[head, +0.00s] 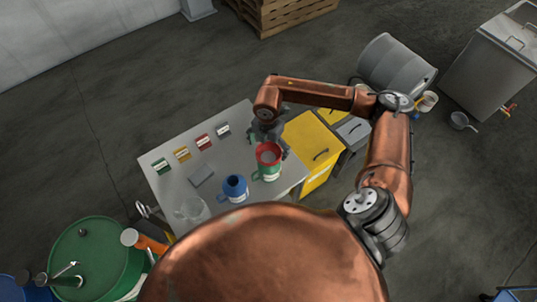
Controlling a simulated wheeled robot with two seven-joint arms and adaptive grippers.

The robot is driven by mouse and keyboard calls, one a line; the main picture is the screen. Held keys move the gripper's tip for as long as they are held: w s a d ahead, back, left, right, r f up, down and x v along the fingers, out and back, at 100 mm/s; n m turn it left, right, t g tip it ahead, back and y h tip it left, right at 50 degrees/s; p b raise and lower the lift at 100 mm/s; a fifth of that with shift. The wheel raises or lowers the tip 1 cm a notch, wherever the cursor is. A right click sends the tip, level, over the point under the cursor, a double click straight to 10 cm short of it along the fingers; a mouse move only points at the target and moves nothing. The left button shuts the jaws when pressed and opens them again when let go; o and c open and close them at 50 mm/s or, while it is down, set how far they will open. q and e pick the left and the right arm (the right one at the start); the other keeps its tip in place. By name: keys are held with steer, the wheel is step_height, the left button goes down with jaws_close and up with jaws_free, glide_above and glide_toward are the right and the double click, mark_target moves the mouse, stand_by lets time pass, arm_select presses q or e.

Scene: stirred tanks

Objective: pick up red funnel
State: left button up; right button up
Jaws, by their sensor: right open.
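The red funnel (268,153) shows as a wide red rim with a pale grey inside, seen from above. It sits on or in a green jug (267,173) near the right end of the grey table. My right gripper (270,139) is open at the funnel's far side, with its fingers close to the rim. I cannot tell whether they touch it. My left gripper is out of view.
A blue jug (234,189) and a clear container (190,209) stand on the table (231,152). Several coloured labels lie along its back. A yellow cabinet (314,155) adjoins its right side. A green drum (92,258) stands at the lower left.

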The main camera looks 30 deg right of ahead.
mark_target(268, 154)
step_height(268, 154, down, 3)
steer(key=shift+a+r+p, duration=0.1)
steer(key=shift+r+p, duration=0.05)
steer(key=shift+p, duration=0.25)
steer(key=shift+f, duration=0.85)
steer(key=c, duration=0.8)
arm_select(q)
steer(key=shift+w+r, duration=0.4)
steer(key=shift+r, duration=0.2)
arm_select(e)
steer(key=c, duration=0.4)
